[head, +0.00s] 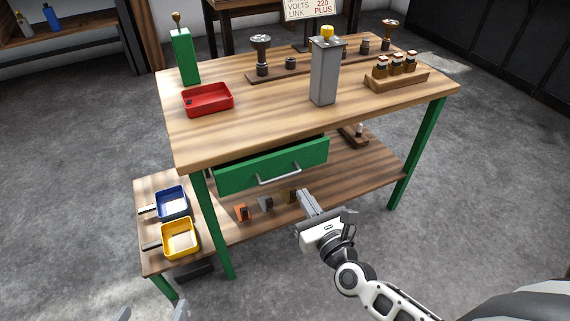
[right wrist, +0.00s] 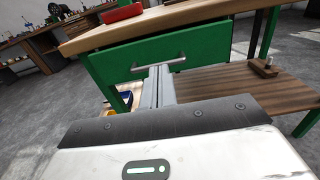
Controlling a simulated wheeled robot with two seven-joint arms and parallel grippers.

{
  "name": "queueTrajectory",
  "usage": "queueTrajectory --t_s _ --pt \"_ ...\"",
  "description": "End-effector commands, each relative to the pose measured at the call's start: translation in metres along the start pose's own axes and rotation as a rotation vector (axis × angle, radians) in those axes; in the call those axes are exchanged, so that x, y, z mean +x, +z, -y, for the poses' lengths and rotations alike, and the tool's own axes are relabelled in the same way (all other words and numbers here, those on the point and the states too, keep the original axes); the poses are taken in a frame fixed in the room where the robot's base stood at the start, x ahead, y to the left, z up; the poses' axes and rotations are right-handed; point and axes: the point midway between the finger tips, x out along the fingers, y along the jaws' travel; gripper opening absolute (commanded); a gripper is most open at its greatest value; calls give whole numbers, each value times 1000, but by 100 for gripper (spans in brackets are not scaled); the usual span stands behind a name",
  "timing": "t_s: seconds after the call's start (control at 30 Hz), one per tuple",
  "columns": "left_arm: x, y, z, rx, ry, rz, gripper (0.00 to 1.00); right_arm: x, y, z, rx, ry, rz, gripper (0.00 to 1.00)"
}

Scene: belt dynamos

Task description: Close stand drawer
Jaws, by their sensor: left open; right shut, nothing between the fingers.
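The green stand drawer (head: 240,176) sits under the wooden top of the green-legged stand and is partly pulled out. A dark gap shows above its front. Its grey bar handle (head: 279,175) faces me; drawer (right wrist: 120,57) and handle (right wrist: 143,67) also show in the right wrist view. My right gripper (head: 304,193) is shut and empty, in front of the drawer, below and right of the handle in the head view. In the right wrist view its fingertips (right wrist: 159,70) overlap the handle's line; contact cannot be told. My left gripper (head: 152,312) is open, its fingertips just showing at the bottom edge.
The tabletop (head: 230,135) holds a red tray (head: 208,99), a grey post (head: 324,75) and a wooden rack (head: 397,80). The lower shelf (head: 340,185) bears small parts. A low side bench at left holds blue (head: 172,202) and yellow (head: 180,239) bins. Floor in front is clear.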

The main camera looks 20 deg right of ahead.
Motion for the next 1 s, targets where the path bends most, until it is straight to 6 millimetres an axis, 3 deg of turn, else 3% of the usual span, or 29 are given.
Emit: queueTrajectory --t_s 0.3,0.5,0.7,1.0 --pt "0 0 0 0 0 0 85 70 1 0 -2 0 3 0" --pt "2 3 0 -2 2 5 85 100 0 -1 -4 1 2 0" --pt "3 5 0 -3 4 10 85 111 0 -1 -4 2 1 0" --pt "4 4 0 -2 5 8 85 111 0 -1 -4 2 0 0"
